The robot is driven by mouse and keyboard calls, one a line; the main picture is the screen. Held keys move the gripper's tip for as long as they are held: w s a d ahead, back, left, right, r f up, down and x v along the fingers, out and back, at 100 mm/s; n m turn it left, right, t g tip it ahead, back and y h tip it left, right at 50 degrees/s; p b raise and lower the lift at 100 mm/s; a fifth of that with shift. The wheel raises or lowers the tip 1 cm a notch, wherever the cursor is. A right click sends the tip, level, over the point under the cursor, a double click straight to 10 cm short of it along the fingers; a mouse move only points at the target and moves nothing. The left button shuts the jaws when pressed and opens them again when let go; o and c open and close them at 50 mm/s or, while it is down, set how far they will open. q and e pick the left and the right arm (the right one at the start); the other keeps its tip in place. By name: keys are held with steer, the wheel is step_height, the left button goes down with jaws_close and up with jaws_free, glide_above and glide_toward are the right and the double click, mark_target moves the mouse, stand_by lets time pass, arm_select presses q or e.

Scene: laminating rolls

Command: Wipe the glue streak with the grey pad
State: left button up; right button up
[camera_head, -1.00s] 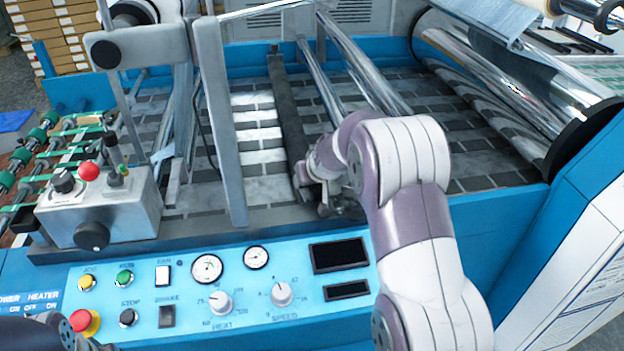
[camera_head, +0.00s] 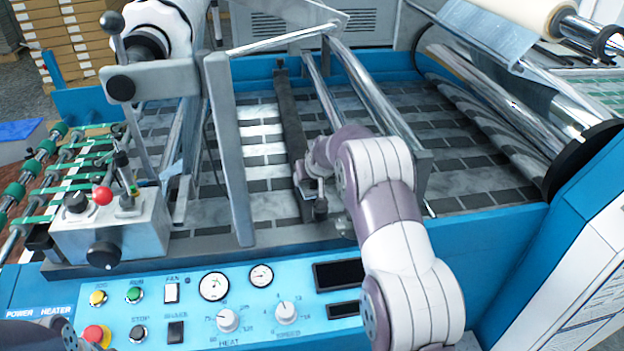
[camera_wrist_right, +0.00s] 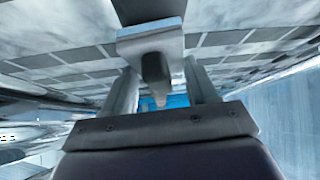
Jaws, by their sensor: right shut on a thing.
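My right gripper (camera_head: 316,200) is low over the grey-tiled machine bed (camera_head: 470,180), close to the near end of a long dark bar (camera_head: 290,130). In the right wrist view, its two fingers (camera_wrist_right: 162,95) stand on either side of a dark round handle (camera_wrist_right: 154,70). The handle sits at a pale grey block (camera_wrist_right: 150,44), which looks like the grey pad's holder; its underside is hidden. I cannot tell whether it touches the bed. I cannot make out the glue streak for certain among the pale reflections. Only a dark piece of my left arm shows at the bottom left.
A grey upright post (camera_head: 230,150) stands left of the bar. Shiny rods (camera_head: 370,85) and a large chrome roller (camera_head: 510,95) lie to the right. The blue control panel (camera_head: 200,290) and switch box (camera_head: 115,222) are in front. Bare bed shows between rods and roller.

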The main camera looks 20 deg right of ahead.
steer(key=shift+w, duration=0.2)
steer(key=shift+s, duration=0.1)
steer(key=shift+r, duration=0.1)
step_height(320, 180, up, 5)
steer(key=p, duration=0.3)
steer(key=shift+r+p, duration=0.15)
steer(key=shift+p, duration=0.25)
steer(key=shift+r, duration=0.3)
steer(key=shift+r, duration=0.1)
step_height(320, 180, up, 3)
steer(key=shift+f+p, duration=0.1)
steer(key=shift+p, duration=1.05)
